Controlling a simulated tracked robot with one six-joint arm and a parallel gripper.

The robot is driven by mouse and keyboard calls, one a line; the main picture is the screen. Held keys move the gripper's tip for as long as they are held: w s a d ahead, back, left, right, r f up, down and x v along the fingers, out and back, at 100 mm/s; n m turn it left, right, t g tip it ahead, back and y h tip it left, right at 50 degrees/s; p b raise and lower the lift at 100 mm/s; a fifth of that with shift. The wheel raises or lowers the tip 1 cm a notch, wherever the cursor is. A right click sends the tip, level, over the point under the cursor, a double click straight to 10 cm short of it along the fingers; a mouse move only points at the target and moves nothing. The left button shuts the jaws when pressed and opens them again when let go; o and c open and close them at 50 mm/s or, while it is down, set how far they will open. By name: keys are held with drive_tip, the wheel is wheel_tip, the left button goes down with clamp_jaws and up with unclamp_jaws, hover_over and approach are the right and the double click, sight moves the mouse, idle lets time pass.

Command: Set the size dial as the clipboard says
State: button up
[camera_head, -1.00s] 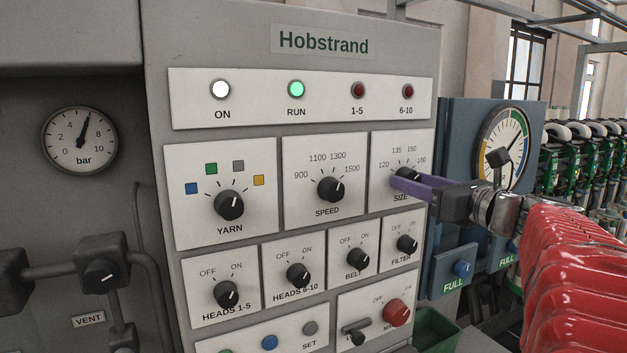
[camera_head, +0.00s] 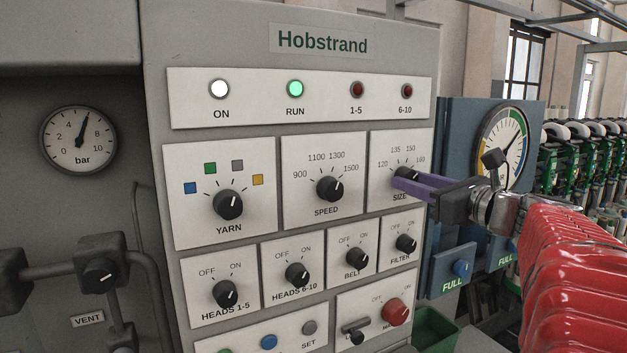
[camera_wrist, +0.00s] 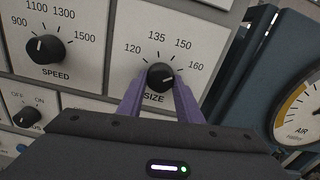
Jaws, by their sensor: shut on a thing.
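The size dial (camera_head: 406,175) is a black round knob on the white panel, with 120, 135, 150 and 160 marked around it. In the wrist view the size dial (camera_wrist: 160,76) sits between the tips of my gripper (camera_wrist: 160,87), one purple finger on each side. The dial's white mark seems to point right, toward 160; the fingers partly hide its lower sides. In the head view my gripper (camera_head: 401,180) reaches in from the right and is shut on the dial. The clipboard is not in view.
The speed dial (camera_head: 333,189) is left of the size dial, and the filter switch (camera_head: 406,243) is just below. A blue box with a round gauge (camera_head: 502,140) stands close behind my wrist on the right. The yarn dial (camera_head: 228,204) is farther left.

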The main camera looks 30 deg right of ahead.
drive_tip(key=shift+n, duration=7.3)
drive_tip(key=o, duration=1)
drive_tip(key=s, duration=1.3)
drive_tip(key=shift+s+d, duration=0.25)
drive_tip(key=shift+s, duration=0.15)
